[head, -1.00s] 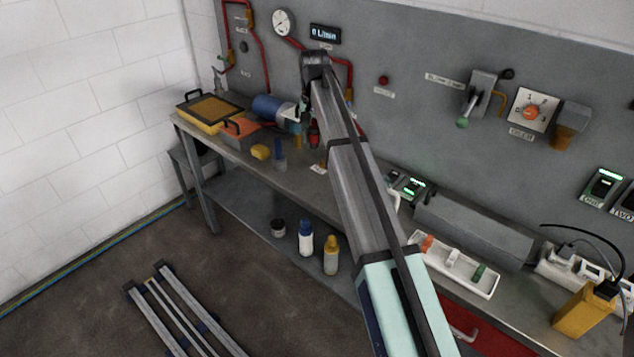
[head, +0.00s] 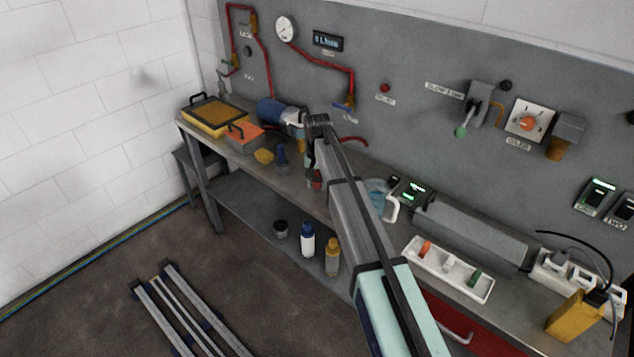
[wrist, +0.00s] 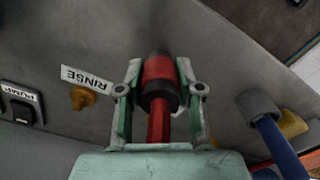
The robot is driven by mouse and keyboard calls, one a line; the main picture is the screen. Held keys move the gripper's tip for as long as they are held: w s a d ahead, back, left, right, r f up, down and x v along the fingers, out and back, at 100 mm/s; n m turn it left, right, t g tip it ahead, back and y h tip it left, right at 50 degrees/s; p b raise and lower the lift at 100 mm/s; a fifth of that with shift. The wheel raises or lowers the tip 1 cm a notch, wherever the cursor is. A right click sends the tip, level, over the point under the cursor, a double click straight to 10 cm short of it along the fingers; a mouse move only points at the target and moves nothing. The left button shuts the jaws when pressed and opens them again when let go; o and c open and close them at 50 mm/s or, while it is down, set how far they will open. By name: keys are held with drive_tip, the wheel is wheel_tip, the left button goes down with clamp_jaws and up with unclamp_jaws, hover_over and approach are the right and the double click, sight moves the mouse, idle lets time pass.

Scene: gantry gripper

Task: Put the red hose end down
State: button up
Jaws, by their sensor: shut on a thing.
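The red hose end (wrist: 158,72) has a dark collar and a dark tip. My gripper (wrist: 160,92) is shut on it, with one finger on each side, in the wrist view. The tip points away from the wrist toward the grey bench top (wrist: 210,75); I cannot tell whether it touches. In the head view my arm hides most of the gripper; a bit of red (head: 316,180) shows low beside it over the bench. A RINSE label (wrist: 87,79) and a small orange fitting (wrist: 82,98) lie left of the hose end in the wrist view.
A PUMP switch (wrist: 20,105) is at the left.

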sight(317, 177)
drive_tip(key=shift+f, duration=0.5)
drive_tip(key=shift+f, duration=0.1)
drive_tip(key=o, duration=1.2)
drive_tip(key=shift+c, duration=0.2)
wheel_tip(317, 177, up, 12)
drive_tip(key=b, duration=0.4)
